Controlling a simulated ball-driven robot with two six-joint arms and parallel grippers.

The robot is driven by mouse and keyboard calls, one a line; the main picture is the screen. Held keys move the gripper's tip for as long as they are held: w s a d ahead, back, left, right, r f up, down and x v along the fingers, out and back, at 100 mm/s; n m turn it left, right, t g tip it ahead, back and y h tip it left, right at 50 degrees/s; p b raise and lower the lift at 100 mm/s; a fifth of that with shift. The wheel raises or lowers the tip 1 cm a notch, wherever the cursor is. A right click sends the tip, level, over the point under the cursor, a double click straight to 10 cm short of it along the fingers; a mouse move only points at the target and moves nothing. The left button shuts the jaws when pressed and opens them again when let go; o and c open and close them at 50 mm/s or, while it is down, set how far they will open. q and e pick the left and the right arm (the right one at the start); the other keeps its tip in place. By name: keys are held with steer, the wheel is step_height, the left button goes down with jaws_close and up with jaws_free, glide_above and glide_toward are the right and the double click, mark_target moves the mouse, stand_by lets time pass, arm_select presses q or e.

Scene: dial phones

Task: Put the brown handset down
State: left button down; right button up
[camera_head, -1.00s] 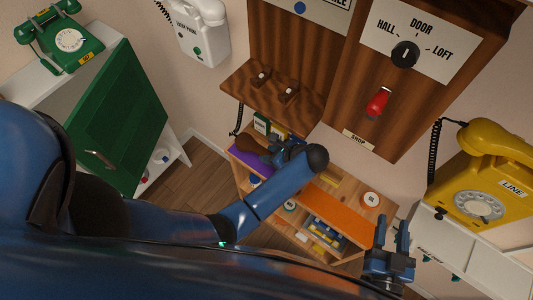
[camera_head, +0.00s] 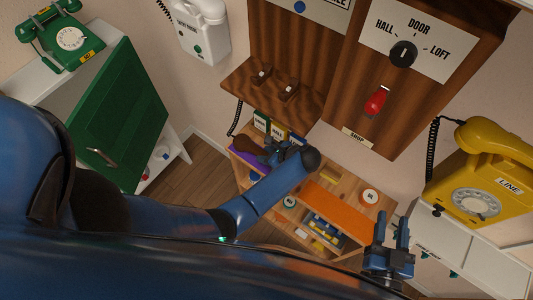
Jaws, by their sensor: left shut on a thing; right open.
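The brown handset (camera_head: 247,146) is partly visible over the purple mat (camera_head: 237,159) on the left part of the low wooden unit. My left gripper (camera_head: 270,151) is shut on it, and the gripper and forearm hide part of it. I cannot tell whether the handset touches the mat. A black cord (camera_head: 233,129) runs down towards it from the wooden wall phone's shelf (camera_head: 262,97). My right gripper (camera_head: 391,235) is open and empty at the lower right, apart from everything, fingers pointing up.
The wooden unit has an orange mat (camera_head: 340,210) on its right part and labelled boxes (camera_head: 278,134) at its back. A yellow phone (camera_head: 475,190) stands at the right. A green cabinet door (camera_head: 118,118) hangs open at the left, with a green phone (camera_head: 68,40) behind it.

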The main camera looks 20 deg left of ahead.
arm_select(q)
steer(key=c, duration=0.7)
jaws_free()
